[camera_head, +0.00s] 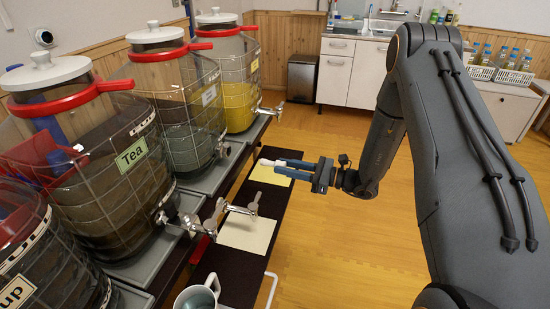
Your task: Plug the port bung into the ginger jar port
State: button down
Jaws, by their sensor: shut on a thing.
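My gripper (282,165), with blue fingers, points left and is shut on a small white piece (265,162), apparently the port bung. The fingers hide part of it. It is held to the right of the jar row, apart from the jars. The third jar from the front (182,115) has pale greenish contents and a small label too blurred to read. A small grey fitting, perhaps an open port (223,147), shows low on its right side. I cannot read which jar is the ginger jar; the farthest jar (238,95) holds yellow liquid and its label is also unreadable.
The jar labelled Tea (105,185) stands nearer, its metal tap (240,208) reaching out right. The yellow jar's tap (271,110) also sticks out. A mug (198,298) and pale mats (247,234) lie on the dark lower shelf. The floor at right is clear.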

jog(key=shift+n+g, duration=0.3)
jog(key=shift+g, duration=0.1)
jog(key=a, duration=0.1)
jog(key=w+a+r, duration=0.1)
jog(key=a, duration=0.1)
jog(key=shift+w+a+r, duration=0.3)
jog(key=shift+w+r, duration=0.05)
jog(key=shift+r, duration=0.05)
jog(key=x, duration=0.6)
jog(key=shift+b, duration=0.45)
jog(key=shift+b+x, duration=0.35)
jog(key=shift+x, duration=1.15)
jog(key=shift+r, duration=0.1)
jog(key=c, duration=1.4)
grip_release()
jog(key=shift+a, duration=0.1)
jog(key=o, duration=0.3)
